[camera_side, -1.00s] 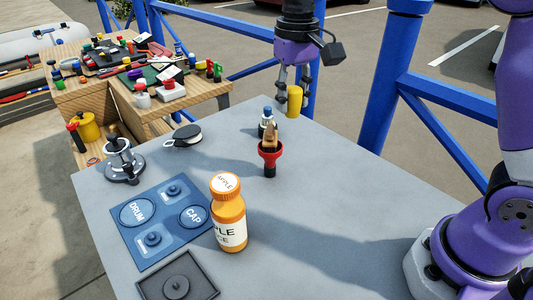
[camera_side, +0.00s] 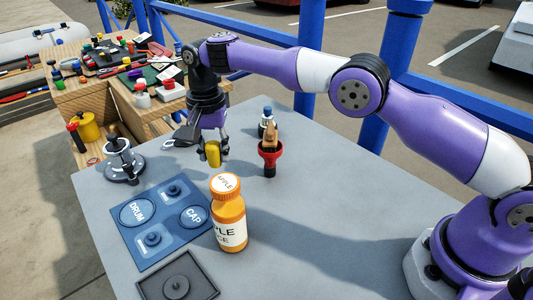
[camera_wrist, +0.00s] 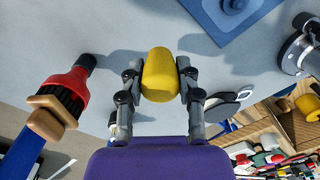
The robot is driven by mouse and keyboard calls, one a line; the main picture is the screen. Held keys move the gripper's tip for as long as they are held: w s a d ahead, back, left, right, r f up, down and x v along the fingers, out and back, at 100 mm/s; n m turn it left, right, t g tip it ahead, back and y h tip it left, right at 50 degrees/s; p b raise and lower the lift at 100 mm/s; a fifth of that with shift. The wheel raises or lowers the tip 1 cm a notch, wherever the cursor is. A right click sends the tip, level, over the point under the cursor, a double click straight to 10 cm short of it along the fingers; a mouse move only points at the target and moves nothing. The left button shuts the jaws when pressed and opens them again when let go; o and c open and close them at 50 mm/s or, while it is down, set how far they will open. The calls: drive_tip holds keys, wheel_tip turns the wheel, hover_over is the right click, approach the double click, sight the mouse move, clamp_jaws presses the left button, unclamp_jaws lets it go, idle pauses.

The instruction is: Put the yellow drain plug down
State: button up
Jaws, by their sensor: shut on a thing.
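The yellow drain plug (camera_side: 213,153) is a small yellow cylinder held in my gripper (camera_side: 212,150). My gripper is shut on it and holds it above the grey table, behind the orange bottle. In the wrist view the yellow drain plug (camera_wrist: 159,75) sits between the two fingers of my gripper (camera_wrist: 158,85). Its underside contact is hidden, but in the side view it appears clear of the table.
An orange APPLE bottle (camera_side: 230,228) stands in front. A blue mat (camera_side: 172,252) with labelled round places lies left, a dark tray (camera_side: 205,287) nearer.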

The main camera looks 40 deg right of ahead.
sight(216, 166)
drive_tip(key=shift+f, duration=2.3)
drive_tip(key=shift+f, duration=0.1)
drive_tip(key=o, duration=1.1)
drive_tip(key=shift+c, duration=0.2)
